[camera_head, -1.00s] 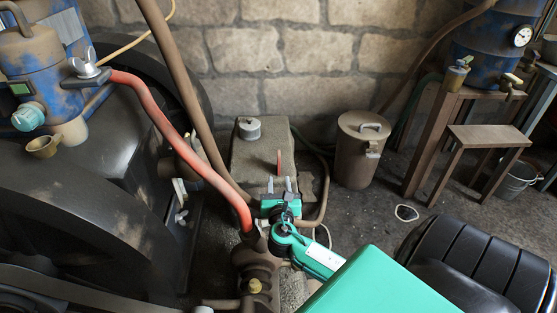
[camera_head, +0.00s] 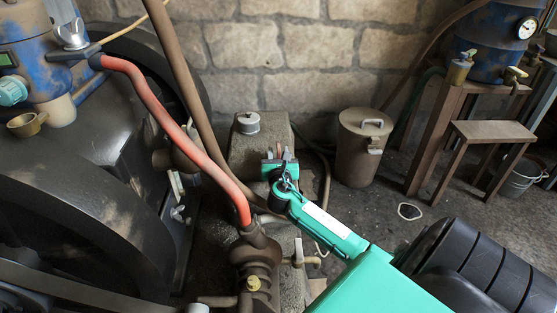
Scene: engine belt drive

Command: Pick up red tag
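The red tag does not show now. Its earlier spot, on top of the grey block (camera_head: 246,150) behind the engine, is covered by my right gripper (camera_head: 279,153). That gripper is green with short grey fingers, over the right part of the block's top. Its two fingertips look apart, and I see nothing between them. Whether it touches the tag is hidden. My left gripper is not in view.
A red hose (camera_head: 178,128) and a brown pipe (camera_head: 188,85) run close left of my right gripper. A lidded brown canister (camera_head: 360,150) stands to the right. A wooden bench (camera_head: 493,132) stands farther right. Bare floor with a white loop (camera_head: 409,211) lies between.

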